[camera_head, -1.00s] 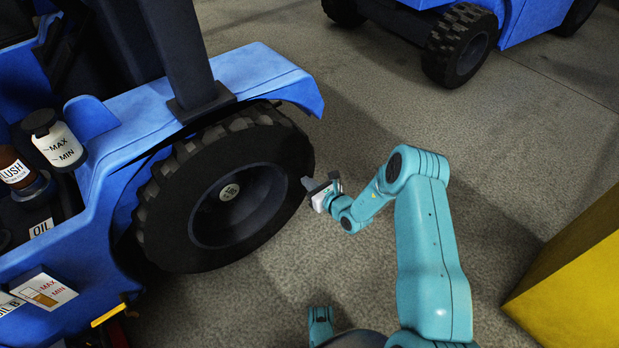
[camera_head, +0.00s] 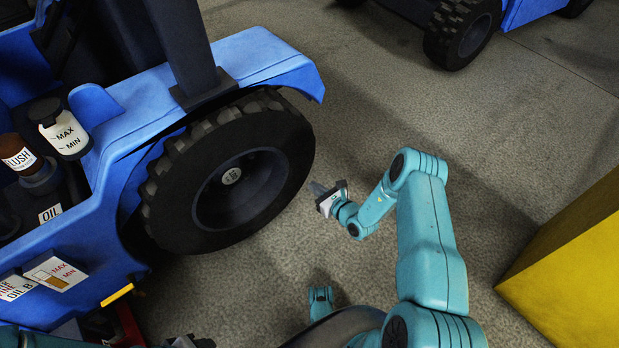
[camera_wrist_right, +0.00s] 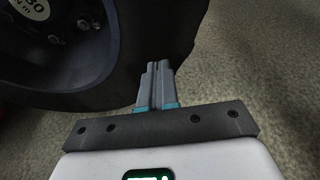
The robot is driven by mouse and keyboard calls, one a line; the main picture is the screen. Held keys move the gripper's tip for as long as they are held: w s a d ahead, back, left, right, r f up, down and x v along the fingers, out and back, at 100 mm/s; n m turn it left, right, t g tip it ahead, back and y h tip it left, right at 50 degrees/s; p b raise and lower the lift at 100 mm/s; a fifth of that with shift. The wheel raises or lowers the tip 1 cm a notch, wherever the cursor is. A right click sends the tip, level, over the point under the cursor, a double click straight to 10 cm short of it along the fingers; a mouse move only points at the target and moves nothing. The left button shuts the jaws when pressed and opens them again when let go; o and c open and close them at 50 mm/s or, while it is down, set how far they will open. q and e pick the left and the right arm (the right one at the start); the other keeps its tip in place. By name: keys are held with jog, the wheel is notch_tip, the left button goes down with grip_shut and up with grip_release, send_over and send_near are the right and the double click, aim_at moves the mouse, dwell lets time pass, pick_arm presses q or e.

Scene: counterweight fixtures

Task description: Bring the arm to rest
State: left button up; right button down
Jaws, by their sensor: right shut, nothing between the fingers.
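My right arm is teal and reaches in from the bottom right of the head view. Its gripper (camera_head: 317,189) is in the air just right of the loader's big black tyre (camera_head: 167,205). The two grey fingers are together with nothing between them. In the right wrist view the closed fingers (camera_wrist_right: 157,82) point toward the tyre (camera_wrist_right: 150,30), with the floor behind on the right.
The blue vehicle (camera_head: 255,55) fills the left, with a MAX/MIN reservoir (camera_head: 66,137), a brown FLUSH bottle (camera_head: 22,158) and a level gauge label (camera_head: 55,273). A yellow block (camera_head: 570,265) stands at the right. Another blue vehicle (camera_head: 525,10) is behind. Grey floor (camera_head: 370,110) between is open.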

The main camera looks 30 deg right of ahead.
jog(key=shift+s, duration=1)
jog(key=shift+f, duration=0.1)
